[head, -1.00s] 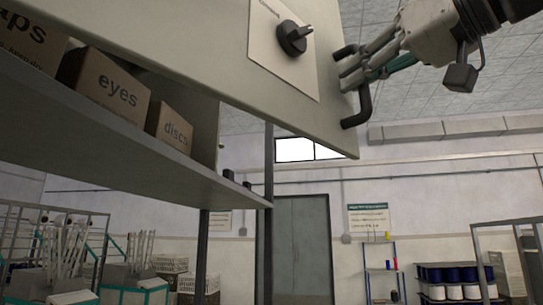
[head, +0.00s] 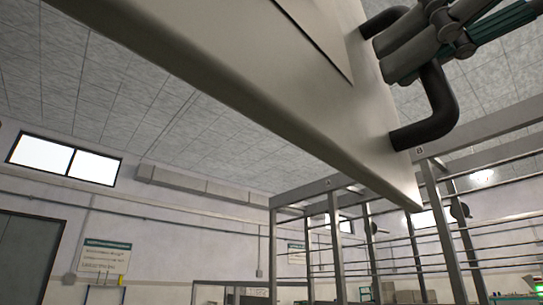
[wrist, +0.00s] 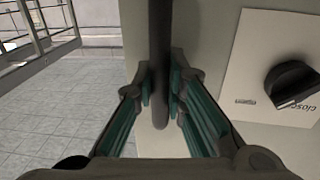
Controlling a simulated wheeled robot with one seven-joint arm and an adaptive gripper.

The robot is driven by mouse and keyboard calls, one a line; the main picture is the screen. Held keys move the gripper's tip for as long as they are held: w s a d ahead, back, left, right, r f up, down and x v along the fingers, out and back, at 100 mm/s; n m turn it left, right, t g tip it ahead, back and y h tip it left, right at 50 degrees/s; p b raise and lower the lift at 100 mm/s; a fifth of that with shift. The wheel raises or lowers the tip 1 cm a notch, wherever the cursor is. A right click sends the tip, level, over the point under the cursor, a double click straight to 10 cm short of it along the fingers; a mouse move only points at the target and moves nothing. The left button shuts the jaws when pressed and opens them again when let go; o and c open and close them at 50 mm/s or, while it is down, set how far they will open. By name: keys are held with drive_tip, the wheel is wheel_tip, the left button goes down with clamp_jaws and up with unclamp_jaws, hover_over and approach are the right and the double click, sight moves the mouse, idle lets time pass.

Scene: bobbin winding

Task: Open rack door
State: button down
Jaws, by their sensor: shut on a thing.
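The rack door (head: 290,95) is a pale panel that fills the upper middle of the head view, seen from below. Its dark curved handle (head: 437,105) stands out near the right edge. My gripper (head: 408,50) is shut on the handle, with its fingers around the upper part of the bar. In the wrist view the handle bar (wrist: 160,60) runs upright between the two teal-padded fingers of my gripper (wrist: 160,92).
Metal frames with rails (head: 345,235) stand beyond the door at lower right. A grey room door (head: 28,255) and a wall sign (head: 104,257) are at far left.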

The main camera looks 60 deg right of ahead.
drive_tip(key=s+a+m+g+h+p, duration=0.1)
drive_tip(key=s+a+m+h+p, duration=0.1)
drive_tip(key=s+a, duration=0.2)
drive_tip(key=shift+s+a+h, duration=0.3)
drive_tip(key=shift+s, duration=1.4)
drive_tip(key=c, duration=1.7)
unclamp_jaws()
drive_tip(key=shift+a+r, duration=0.1)
drive_tip(key=shift+o, duration=0.5)
drive_tip(key=shift+w, duration=0.1)
drive_tip(key=shift+d, duration=0.2)
drive_tip(key=shift+w+a, duration=0.1)
drive_tip(key=shift+w, duration=0.05)
